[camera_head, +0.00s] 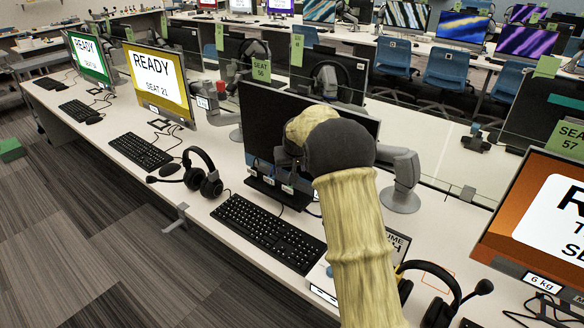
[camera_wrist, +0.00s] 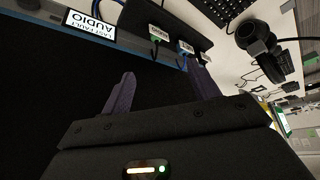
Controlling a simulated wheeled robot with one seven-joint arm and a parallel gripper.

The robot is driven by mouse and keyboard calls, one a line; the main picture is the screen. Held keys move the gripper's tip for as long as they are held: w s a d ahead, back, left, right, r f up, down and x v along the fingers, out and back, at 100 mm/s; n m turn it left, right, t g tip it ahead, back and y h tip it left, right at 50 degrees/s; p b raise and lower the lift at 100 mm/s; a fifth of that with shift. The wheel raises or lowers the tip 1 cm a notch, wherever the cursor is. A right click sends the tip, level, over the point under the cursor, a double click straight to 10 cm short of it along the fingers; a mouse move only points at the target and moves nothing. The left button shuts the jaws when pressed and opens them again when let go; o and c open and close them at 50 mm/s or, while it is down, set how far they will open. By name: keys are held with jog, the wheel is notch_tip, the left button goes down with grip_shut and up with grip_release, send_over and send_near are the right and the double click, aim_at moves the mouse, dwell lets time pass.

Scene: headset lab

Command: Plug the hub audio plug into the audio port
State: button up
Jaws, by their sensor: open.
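My gripper (camera_wrist: 163,70) is open, its two dark fingers apart with nothing seen between them. In the wrist view it is in front of the dark monitor, near a strip with small white port labels (camera_wrist: 158,32). A green-tinted cable end and a blue one (camera_wrist: 181,61) show by these labels. I cannot tell which is the hub audio plug, and the audio port is not clearly visible. A white card (camera_wrist: 90,25) reads "LAST FAULT AUDIO". In the head view, my arm hides most of the gripper in front of the dark monitor (camera_head: 262,118); small labels (camera_head: 270,180) show below it.
A black keyboard (camera_head: 268,232) lies on the white desk before the monitor. A headset (camera_head: 202,172) stands left of it; another headset (camera_head: 445,290) is at the right. A grey monitor arm (camera_head: 402,185) stands right of the dark monitor.

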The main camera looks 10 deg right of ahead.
jog(key=shift+s+r, duration=0.25)
jog(key=shift+r, duration=0.2)
dwell(0.4)
jog(key=s+r+g+p, duration=0.1)
jog(key=s+r+p, duration=0.1)
jog(key=s, duration=1.7)
jog(key=s+r+g+p, duration=0.2)
jog(key=s+p, duration=0.2)
jog(key=s, duration=1.5)
jog(key=shift+d+r+p, duration=0.15)
jog(key=shift+d+p, duration=0.05)
jog(key=shift+p, duration=0.15)
jog(key=shift+d, duration=0.1)
jog(key=shift+s, duration=0.15)
